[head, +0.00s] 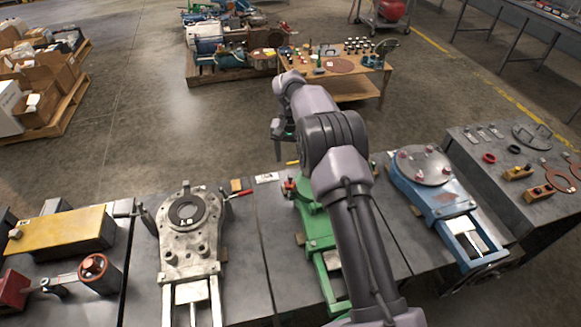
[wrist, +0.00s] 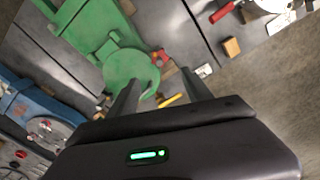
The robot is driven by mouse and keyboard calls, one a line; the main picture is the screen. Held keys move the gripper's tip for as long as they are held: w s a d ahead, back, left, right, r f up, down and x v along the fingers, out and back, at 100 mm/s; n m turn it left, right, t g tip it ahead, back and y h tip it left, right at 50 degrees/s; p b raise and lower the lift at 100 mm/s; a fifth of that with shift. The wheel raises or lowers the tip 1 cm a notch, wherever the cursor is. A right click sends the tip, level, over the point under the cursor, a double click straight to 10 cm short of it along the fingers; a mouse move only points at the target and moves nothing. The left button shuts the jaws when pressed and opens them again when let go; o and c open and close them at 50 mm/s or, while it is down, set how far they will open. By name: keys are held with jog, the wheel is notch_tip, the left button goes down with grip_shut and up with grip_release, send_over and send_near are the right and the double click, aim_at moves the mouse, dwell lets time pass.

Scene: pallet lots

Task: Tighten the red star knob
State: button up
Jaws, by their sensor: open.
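A small red knob (head: 288,186) stands at the left edge of the green fixture (head: 318,236). In the wrist view this red knob (wrist: 159,57) shows beside the round green plate (wrist: 131,70); its star shape is too small to confirm. My gripper (wrist: 160,78) is open and empty, its two fingers apart above the bench. The red knob lies beyond the fingertips in that view, apart from them. In the head view my gripper (head: 278,143) hangs beyond the bench's far edge, and my arm hides part of the green fixture.
A blue fixture (head: 457,205) with pinkish-red knobs stands to the right. A grey metal fixture (head: 179,238) stands to the left, with a red-handled tool (head: 239,194) beside it. Floor beyond the bench is open.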

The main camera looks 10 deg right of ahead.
notch_tip(320, 180, up, 6)
jog(key=p, duration=0.1)
dwell(0.4)
